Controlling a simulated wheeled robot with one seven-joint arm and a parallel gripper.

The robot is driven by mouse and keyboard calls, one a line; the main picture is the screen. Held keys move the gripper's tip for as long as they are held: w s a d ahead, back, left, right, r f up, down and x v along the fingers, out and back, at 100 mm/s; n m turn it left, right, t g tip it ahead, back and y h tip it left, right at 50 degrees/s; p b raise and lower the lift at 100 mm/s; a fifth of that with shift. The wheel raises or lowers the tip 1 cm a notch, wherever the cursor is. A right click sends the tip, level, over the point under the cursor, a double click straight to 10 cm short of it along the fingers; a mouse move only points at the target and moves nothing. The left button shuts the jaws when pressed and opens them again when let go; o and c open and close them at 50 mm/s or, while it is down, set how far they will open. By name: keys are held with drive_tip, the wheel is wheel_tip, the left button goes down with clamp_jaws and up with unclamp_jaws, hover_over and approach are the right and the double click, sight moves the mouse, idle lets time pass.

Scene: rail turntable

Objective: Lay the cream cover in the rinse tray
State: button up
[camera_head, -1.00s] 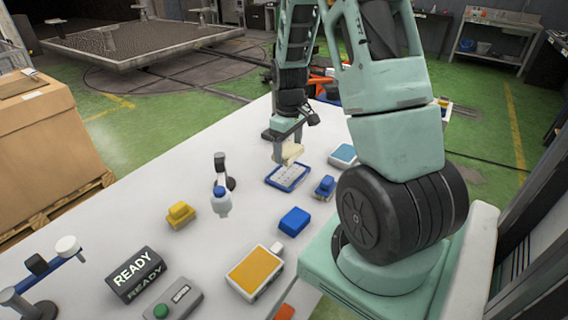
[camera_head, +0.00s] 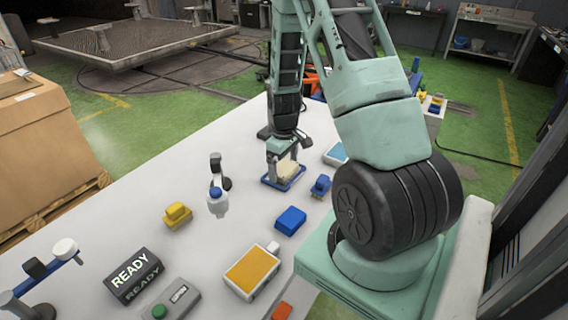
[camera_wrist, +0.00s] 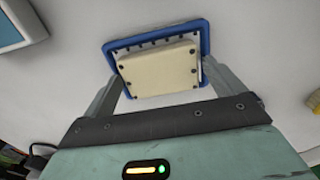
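The cream cover (camera_wrist: 158,70) is a flat block, between the two fingers of my gripper (camera_wrist: 162,66) in the wrist view. The gripper appears shut on it by its left and right edges. In the head view the cover (camera_head: 288,169) shows low at the tray (camera_head: 269,183), partly hidden by my gripper (camera_head: 283,172).
A blue block (camera_head: 321,185) stands just right of the tray, and a blue-topped box (camera_head: 337,153) lies behind it. Another blue block (camera_head: 291,221), a yellow block (camera_head: 177,214) and a small post with a blue part (camera_head: 217,190) stand nearer. The table between is clear.

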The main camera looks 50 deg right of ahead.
sight(284, 167)
drive_tip(key=shift+r, duration=0.1)
wheel_tip(284, 167, up, 12)
drive_tip(key=b, duration=0.2)
drive_tip(key=a+r+n, duration=0.1)
drive_tip(key=a, duration=0.7)
drive_tip(key=a+r+n, duration=0.1)
drive_tip(key=a, duration=0.7)
drive_tip(key=a+r+n, duration=0.1)
drive_tip(key=a+r, duration=0.1)
drive_tip(key=a, duration=0.7)
drive_tip(key=shift+s+y, duration=0.2)
drive_tip(key=shift+y, duration=0.2)
drive_tip(key=s+a+r+n, duration=0.1)
drive_tip(key=s+a+n, duration=0.2)
drive_tip(key=s+a, duration=1.2)
drive_tip(key=shift+s+a+r+n, duration=0.15)
drive_tip(key=shift+s+a+n, duration=0.25)
drive_tip(key=shift+s, duration=0.5)
drive_tip(key=shift+d, duration=0.1)
